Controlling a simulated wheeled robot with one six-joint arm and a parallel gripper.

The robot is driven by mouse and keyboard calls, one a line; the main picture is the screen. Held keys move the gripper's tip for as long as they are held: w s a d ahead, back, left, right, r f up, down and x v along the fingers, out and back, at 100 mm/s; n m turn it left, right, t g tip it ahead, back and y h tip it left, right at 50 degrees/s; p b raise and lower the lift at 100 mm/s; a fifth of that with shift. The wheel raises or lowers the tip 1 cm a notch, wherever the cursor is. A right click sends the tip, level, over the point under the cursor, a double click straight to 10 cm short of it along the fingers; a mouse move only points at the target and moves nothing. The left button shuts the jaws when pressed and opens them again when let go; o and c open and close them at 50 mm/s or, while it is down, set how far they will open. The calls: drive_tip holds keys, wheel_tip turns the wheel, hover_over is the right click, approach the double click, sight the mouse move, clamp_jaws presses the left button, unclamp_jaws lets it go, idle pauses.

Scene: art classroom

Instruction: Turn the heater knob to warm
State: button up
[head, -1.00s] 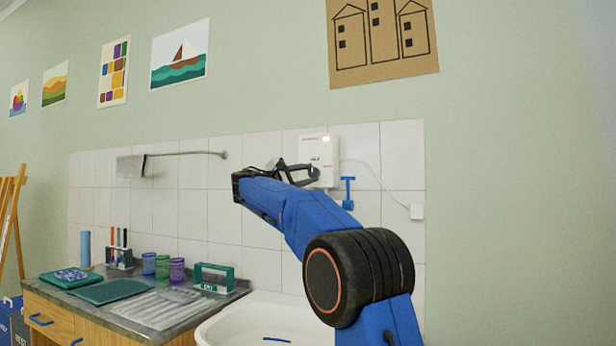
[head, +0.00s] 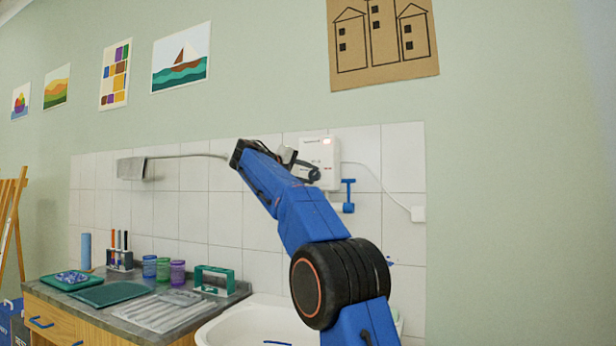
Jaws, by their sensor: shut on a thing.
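The heater (head: 321,150) is a white box on the tiled wall above the sink, with a small lit reddish light at its top right. My gripper (head: 311,173) is at the lower left of the heater's front, reached from the left by my blue arm. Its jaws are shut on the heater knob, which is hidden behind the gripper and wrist. The knob's setting and its markings cannot be read.
A blue tap (head: 348,195) is on the wall just right of my gripper. A white sink (head: 262,318) lies below. The counter at left holds trays, cups and a green-framed holder (head: 213,280).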

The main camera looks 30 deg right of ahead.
drive_tip(key=shift+m+y, duration=0.3)
drive_tip(key=shift+m, duration=0.4)
drive_tip(key=o, duration=1)
drive_tip(key=shift+d, duration=0.1)
drive_tip(key=shift+o, duration=0.2)
drive_tip(key=shift+s, duration=0.1)
drive_tip(key=v, duration=1.7)
drive_tip(key=shift+s, duration=0.15)
